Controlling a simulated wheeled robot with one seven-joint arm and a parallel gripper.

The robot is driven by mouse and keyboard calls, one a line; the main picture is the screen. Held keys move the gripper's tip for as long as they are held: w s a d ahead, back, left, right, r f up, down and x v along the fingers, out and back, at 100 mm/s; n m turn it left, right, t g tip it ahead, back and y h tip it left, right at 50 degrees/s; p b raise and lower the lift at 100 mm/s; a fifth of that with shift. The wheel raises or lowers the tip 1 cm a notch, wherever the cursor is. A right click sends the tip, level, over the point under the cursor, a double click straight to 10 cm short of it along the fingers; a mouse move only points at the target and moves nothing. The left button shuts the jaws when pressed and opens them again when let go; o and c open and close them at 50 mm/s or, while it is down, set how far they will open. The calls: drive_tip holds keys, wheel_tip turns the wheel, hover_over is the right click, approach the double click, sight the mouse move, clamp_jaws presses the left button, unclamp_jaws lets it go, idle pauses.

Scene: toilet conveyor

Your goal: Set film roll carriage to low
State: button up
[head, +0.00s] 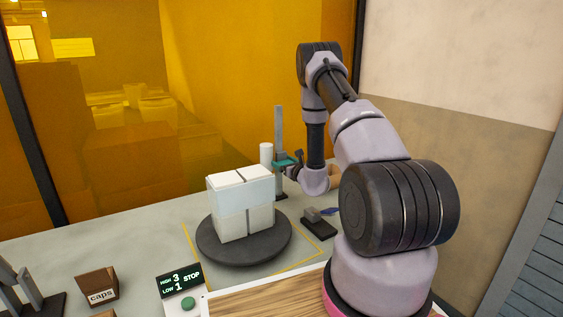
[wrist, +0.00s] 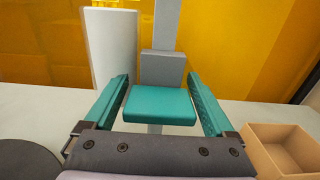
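The film roll carriage is a teal block with a grey back on an upright grey post (head: 278,128), with a white roll (head: 266,153) beside it. In the wrist view the carriage's teal block (wrist: 160,106) lies between the two teal fingers of my gripper (wrist: 159,90), with a narrow gap visible on each side. The fingers are apart and look open around the block. The white roll (wrist: 112,45) stands left of the post (wrist: 167,25). In the head view my gripper (head: 291,166) is at the post, and my arm hides part of it.
A white block-shaped package (head: 241,202) stands on a dark turntable (head: 212,249) left of the post. A tan open box (wrist: 281,150) is right of my gripper. A display (head: 180,283) reads HIGH 3, LOW 1, STOP. A caps box (head: 98,286) is at front left.

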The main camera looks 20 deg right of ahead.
sight(280, 147)
clamp_jaws()
wheel_tip(280, 147, down, 5)
drive_tip(key=shift+r, duration=0.2)
drive_tip(key=shift+o, duration=1.8)
unclamp_jaws()
drive_tip(key=shift+r, duration=0.1)
wheel_tip(280, 147, up, 10)
drive_tip(key=shift+f, duration=0.1)
